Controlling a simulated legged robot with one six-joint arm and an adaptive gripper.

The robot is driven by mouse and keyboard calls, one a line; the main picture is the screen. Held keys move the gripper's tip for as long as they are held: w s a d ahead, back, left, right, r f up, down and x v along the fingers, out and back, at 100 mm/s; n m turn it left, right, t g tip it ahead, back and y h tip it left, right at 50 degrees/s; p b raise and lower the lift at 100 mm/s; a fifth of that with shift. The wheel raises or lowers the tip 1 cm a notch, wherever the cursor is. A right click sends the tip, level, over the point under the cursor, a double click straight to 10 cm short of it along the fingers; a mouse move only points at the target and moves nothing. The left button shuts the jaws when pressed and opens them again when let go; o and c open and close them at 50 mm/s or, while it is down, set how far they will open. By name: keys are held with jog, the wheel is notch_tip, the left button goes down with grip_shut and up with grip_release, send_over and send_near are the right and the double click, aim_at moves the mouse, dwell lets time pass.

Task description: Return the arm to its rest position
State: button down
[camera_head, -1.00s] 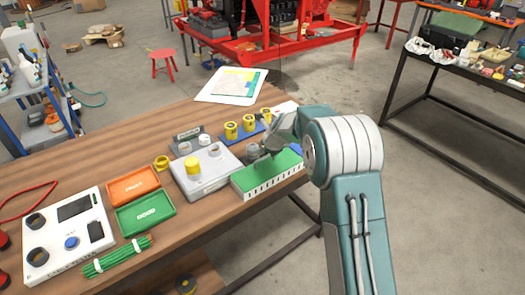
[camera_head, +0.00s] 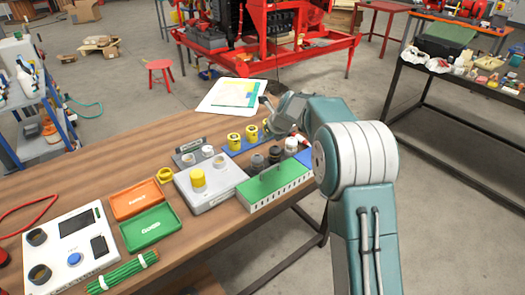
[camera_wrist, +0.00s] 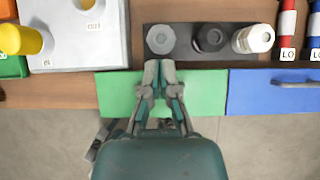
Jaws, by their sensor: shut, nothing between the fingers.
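My arm reaches from the lower right of the head view over the right end of the workbench (camera_head: 90,165). My gripper (camera_head: 264,103) is raised near its far edge in that view, above and beyond the green-topped box (camera_head: 273,186). In the wrist view my gripper (camera_wrist: 160,66) has its fingertips together, with nothing between them. There the fingers overlap the green panel (camera_wrist: 205,92), and the tips point toward a dark tray holding a grey cap (camera_wrist: 160,40), a black cap (camera_wrist: 210,38) and a white cap (camera_wrist: 253,38).
Yellow cups (camera_head: 234,139) stand on a blue tray left of the arm. A grey box (camera_head: 212,185), an orange tray (camera_head: 136,199) and a green tray (camera_head: 150,228) lie further left. A blue panel (camera_wrist: 270,95) adjoins the green one. Open floor is right of the bench.

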notch_tip(320, 180, up, 7)
jog(key=s+a+n, duration=0.2)
jog(key=n, duration=0.1)
jog(key=s+d+r+n+h, duration=0.1)
jog(key=s+d+r+n, duration=0.3)
jog(key=s, duration=0.4)
jog(key=s+d+r+n+h, duration=0.1)
jog(key=s+d+r+n, duration=0.1)
jog(key=s+r+n, duration=0.5)
jog(key=s+d+f+n, duration=0.2)
jog(key=s+n, duration=0.3)
jog(key=s, duration=0.4)
jog(key=s+d+f+n+h, duration=0.1)
jog(key=s+n, duration=0.4)
jog(key=s, duration=0.5)
jog(key=s+d+f+n+h, duration=0.1)
jog(key=s+d+f+n, duration=0.2)
jog(key=s, duration=0.6)
jog(key=shift+s+f+n, duration=0.2)
jog(key=shift+f+n, duration=0.3)
jog(key=shift+n, duration=0.5)
